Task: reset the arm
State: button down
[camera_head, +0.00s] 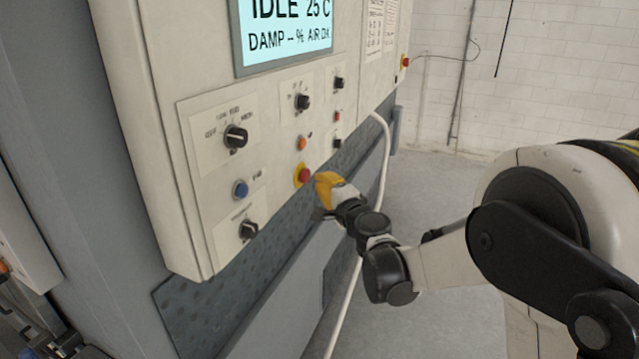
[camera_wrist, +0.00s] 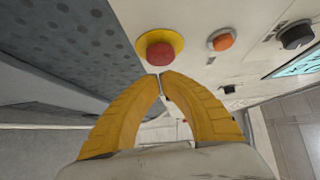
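My gripper (camera_head: 328,188) has yellow fingers and is in front of the lower right part of the control panel (camera_head: 170,200), close to the red emergency button on a yellow ring (camera_head: 302,175). In the wrist view, the two yellow fingers of my gripper (camera_wrist: 161,75) curve together and their tips meet, with nothing seen between them. The red button (camera_wrist: 160,52) appears just beyond the tips. I cannot tell whether the tips touch it. My white and black arm reaches in from the right in the head view.
The panel carries a screen (camera_head: 285,32) reading IDLE 25 C, several black knobs such as one at left (camera_head: 236,136), a blue button (camera_head: 240,189) and an orange button (camera_head: 302,143). A white hose (camera_head: 384,165) hangs beside the panel. Open floor (camera_head: 430,190) lies to the right.

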jog(key=s+d+f+n+g+b, duration=0.15)
jog(key=s+d+n, duration=0.3)
jog(key=s, duration=0.65)
jog(key=s+d+f+n+g+b, duration=0.1)
jog(key=s+d+n+g+b, duration=0.25)
jog(key=s, duration=0.75)
jog(key=s+d+f+n+g+h+b, duration=0.1)
jog(key=s+d+f+h, duration=0.3)
jog(key=s+d, duration=0.4)
jog(key=s+d+f+n+g+h+b, duration=0.1)
jog(key=s+d+f+n+g+h, duration=0.1)
jog(key=s+d+f, duration=0.5)
jog(key=s+d+n+h, duration=0.1)
jog(key=s, duration=0.1)
jog(key=shift+s+f+g+h, duration=0.2)
jog(key=shift+s+g+h, duration=0.15)
jog(key=shift+g+h, duration=0.05)
jog(key=shift+a+n, duration=0.15)
jog(key=shift+n, duration=0.15)
